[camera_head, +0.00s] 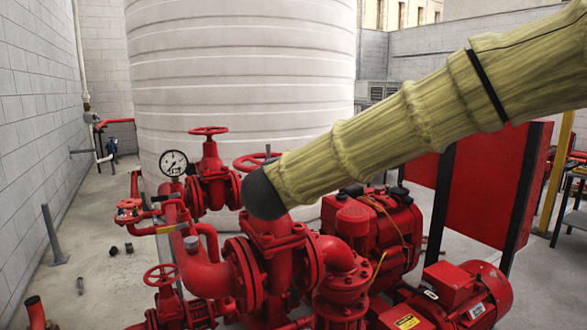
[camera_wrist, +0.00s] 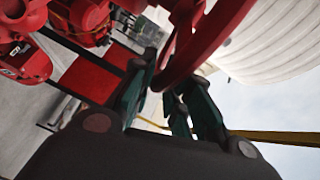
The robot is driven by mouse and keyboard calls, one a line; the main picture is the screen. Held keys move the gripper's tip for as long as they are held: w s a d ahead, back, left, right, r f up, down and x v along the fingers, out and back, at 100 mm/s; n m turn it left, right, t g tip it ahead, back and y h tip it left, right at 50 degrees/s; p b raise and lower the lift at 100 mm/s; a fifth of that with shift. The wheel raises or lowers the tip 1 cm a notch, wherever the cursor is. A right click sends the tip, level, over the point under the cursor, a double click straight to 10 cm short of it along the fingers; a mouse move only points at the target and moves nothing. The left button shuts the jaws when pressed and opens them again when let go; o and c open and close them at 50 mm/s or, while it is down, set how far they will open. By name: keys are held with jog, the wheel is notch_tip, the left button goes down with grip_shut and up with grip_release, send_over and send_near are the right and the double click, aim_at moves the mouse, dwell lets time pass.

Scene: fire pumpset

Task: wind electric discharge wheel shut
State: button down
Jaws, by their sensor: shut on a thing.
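A red handwheel (camera_head: 247,160) stands on the valve behind the end of my arm in the head view. My arm's dark end hides part of this wheel and the valve body under it. In the wrist view the red wheel rim (camera_wrist: 205,45) runs through the upper middle. My gripper (camera_wrist: 165,80) has its dark green fingers on either side of the rim and is shut on it. In the head view the fingers are mostly hidden by the arm. How far the valve is wound cannot be told.
Another red handwheel (camera_head: 208,130) stands to the left, near a pressure gauge (camera_head: 173,163). A lower handwheel (camera_head: 161,275) is at the front left. A large white tank (camera_head: 240,70) rises behind. A red motor (camera_head: 465,295) is at the lower right.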

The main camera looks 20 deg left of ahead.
jog(key=shift+f, duration=0.1)
jog(key=c, duration=1.4)
grip_release()
jog(key=shift+w, duration=0.15)
jog(key=shift+c, duration=0.2)
jog(key=shift+s, duration=0.2)
jog(key=s+d+r, duration=0.1)
jog(key=s+d, duration=0.1)
jog(key=s, duration=0.9)
jog(key=shift+s, duration=0.2)
